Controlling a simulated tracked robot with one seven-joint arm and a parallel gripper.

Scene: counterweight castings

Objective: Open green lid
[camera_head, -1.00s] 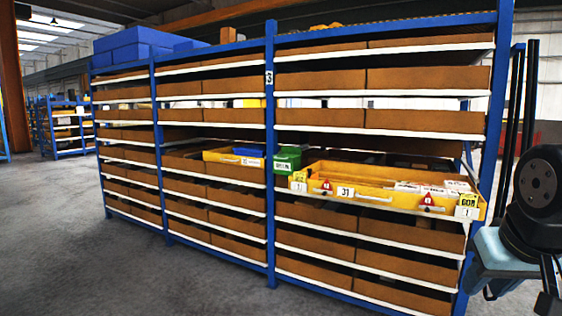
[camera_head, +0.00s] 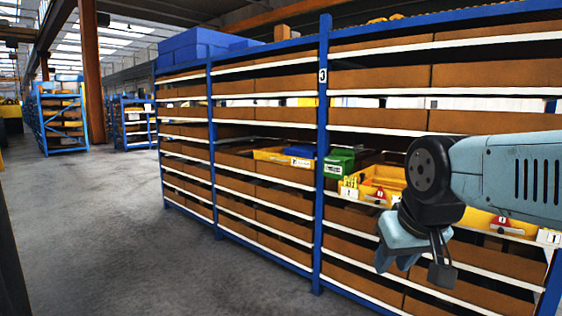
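A green box (camera_head: 340,163) with a white label sits on the rack's middle shelf, just right of a blue upright post. Its top is small in view, and I cannot tell whether its lid is open or shut. My gripper (camera_head: 425,266) hangs at the end of my arm on the right, in front of the rack. In the picture it is lower and to the right of the green box, apart from it. I see nothing held in it, but its fingers are too unclear to tell open from shut.
A blue rack (camera_head: 320,140) with brown bins fills the middle and right. A yellow tray (camera_head: 384,180) sticks out right of the green box, partly hidden by my arm. A yellow bin (camera_head: 271,155) is at its left. Grey floor (camera_head: 110,230) is clear at the left.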

